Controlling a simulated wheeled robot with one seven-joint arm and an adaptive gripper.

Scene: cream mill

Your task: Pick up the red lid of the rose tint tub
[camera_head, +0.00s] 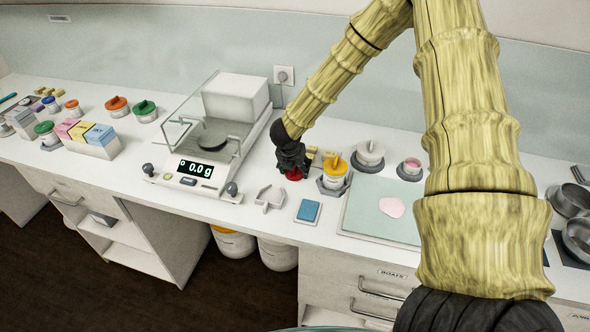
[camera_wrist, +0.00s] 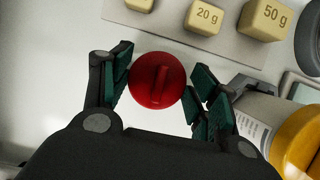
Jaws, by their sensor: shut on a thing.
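The round red lid (camera_wrist: 155,80) with a raised ridge on top is between the two finger pads of my gripper (camera_wrist: 162,76) in the wrist view, and my gripper is shut on it. In the head view the red lid (camera_head: 293,175) shows only in part under my gripper (camera_head: 292,165), just right of the scale. I cannot tell whether it touches the counter. A small open tub with pink contents (camera_head: 412,166) stands to the right, beyond the mat; it looks like the rose tint tub.
A yellow-lidded tub (camera_head: 334,168) stands close right of my gripper; it also shows in the wrist view (camera_wrist: 298,140). Weights marked 20 g (camera_wrist: 205,15) and 50 g (camera_wrist: 265,18) are just behind. The scale (camera_head: 205,165) is left; a blue pad (camera_head: 308,211) lies in front.

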